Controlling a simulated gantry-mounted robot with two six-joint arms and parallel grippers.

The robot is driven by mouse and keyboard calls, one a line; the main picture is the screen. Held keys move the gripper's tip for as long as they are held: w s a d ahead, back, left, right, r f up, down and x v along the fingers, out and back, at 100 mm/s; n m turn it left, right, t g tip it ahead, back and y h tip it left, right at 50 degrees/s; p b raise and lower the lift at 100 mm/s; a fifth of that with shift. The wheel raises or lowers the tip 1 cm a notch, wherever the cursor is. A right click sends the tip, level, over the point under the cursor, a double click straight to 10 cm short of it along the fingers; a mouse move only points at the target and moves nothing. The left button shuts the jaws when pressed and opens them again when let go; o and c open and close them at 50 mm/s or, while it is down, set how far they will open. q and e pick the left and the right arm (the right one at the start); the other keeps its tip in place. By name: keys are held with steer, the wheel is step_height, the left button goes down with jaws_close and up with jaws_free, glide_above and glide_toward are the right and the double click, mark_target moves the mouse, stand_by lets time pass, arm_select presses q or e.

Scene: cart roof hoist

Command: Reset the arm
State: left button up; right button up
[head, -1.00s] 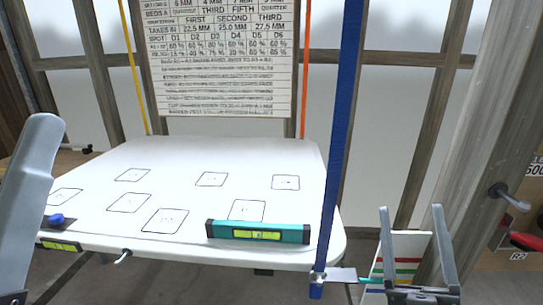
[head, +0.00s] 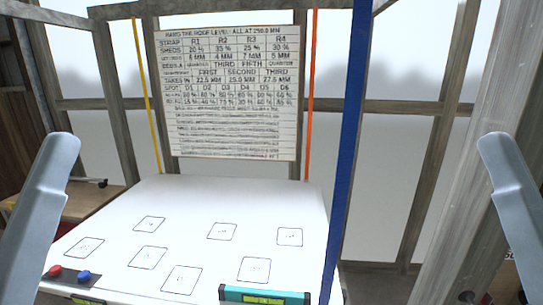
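Neither gripper shows in the head view. A grey link of my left arm (head: 40,215) rises at the left edge, and a matching link of my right arm (head: 520,210) rises at the right edge. The two links stand at about the same height, apart from the white panel. What lies beyond each link is out of the picture, so I cannot see whether either gripper holds anything.
A white roof panel (head: 200,199) with several outlined squares fills the lower middle. A teal level (head: 262,294) lies at its front edge. A blue strap (head: 346,150), an orange strap (head: 309,95) and a yellow strap (head: 146,95) hang around it. A printed chart (head: 229,95) hangs behind.

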arm_select(q)
step_height(320, 180, up, 19)
steer(key=p, duration=1.5)
steer(key=shift+r, duration=0.15)
arm_select(e)
step_height(320, 180, up, 19)
steer(key=shift+r, duration=0.15)
arm_select(q)
steer(key=shift+a+y, duration=0.15)
steer(key=shift+y, duration=0.15)
arm_select(e)
steer(key=shift+w+a, duration=0.1)
